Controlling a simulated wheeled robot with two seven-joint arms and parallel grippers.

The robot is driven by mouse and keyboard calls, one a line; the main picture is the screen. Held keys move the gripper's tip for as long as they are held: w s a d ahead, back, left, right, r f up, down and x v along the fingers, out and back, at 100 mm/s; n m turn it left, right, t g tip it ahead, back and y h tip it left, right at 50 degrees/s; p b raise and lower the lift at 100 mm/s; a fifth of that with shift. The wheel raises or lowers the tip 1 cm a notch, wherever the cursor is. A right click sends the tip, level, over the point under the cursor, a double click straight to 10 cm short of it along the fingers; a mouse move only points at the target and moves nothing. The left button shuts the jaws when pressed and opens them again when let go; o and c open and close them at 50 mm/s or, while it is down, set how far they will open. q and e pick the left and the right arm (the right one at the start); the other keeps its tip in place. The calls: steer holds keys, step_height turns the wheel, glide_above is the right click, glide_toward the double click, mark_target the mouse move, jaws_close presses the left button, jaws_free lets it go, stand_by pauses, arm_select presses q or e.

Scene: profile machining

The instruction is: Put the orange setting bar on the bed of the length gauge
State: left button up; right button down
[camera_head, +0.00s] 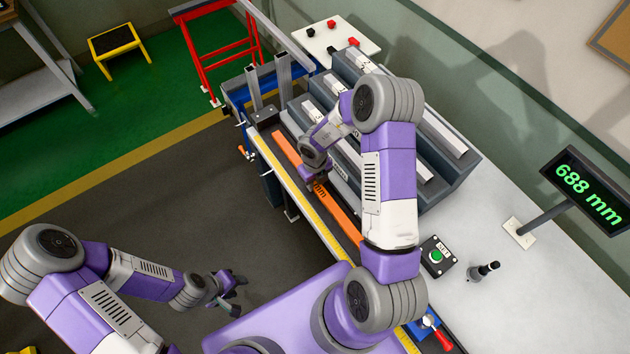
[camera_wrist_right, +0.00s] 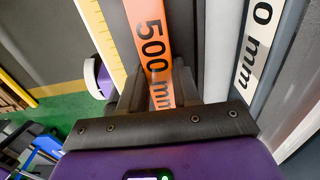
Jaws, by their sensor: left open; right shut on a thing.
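The orange setting bar (camera_head: 290,151) is long and flat, and it is marked "500 mm" in the right wrist view (camera_wrist_right: 150,45). My right gripper (camera_head: 318,184) is shut on it partway along its length; the fingers also show in the right wrist view (camera_wrist_right: 160,92). The bar runs lengthwise along the length gauge, beside its yellow scale (camera_head: 285,184). I cannot tell whether it touches the bed or is held just above it. My right arm hides part of the gauge. My left gripper (camera_head: 232,284) is open and empty, left of the gauge over the floor.
A stepped grey rack (camera_head: 432,160) with pale marked bars stands right of the gauge. A display (camera_head: 587,192) reads 688 mm. A green-button box (camera_head: 436,256), a small black-topped tool (camera_head: 484,271) and a red-handled device (camera_head: 436,331) are on the bench. A red stand (camera_head: 217,50) is behind.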

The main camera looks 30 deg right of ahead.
mark_target(315, 183)
steer(key=c, duration=0.8)
jaws_free()
steer(key=shift+f, duration=0.1)
step_height(315, 183, up, 12)
steer(key=p, duration=0.2)
